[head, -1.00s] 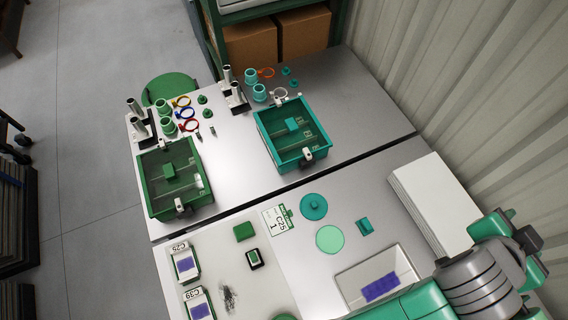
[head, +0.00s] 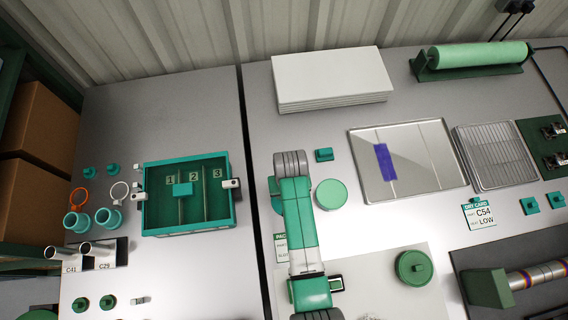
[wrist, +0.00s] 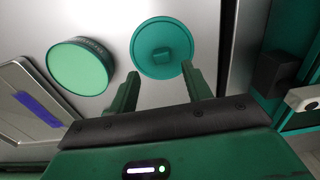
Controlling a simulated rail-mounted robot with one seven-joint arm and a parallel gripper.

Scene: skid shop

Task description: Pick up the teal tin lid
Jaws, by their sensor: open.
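The teal tin lid (wrist: 160,46) is a round disc with a small square knob, lying flat on the table in the wrist view. My gripper (wrist: 161,84) is open and empty, its two green fingers pointing toward the lid. The fingertips appear near the lid's close edge, one on each side; whether they touch it I cannot tell. In the head view my arm covers most of the lid, and a teal edge (head: 273,187) shows just left of the arm. My gripper is hidden there.
A light green round tin (wrist: 80,67) stands close left of the lid. A tray with a purple strip (wrist: 38,108) is further left. A teal divided bin (head: 188,228) stands across the table gap. A white stack (head: 331,78) lies behind.

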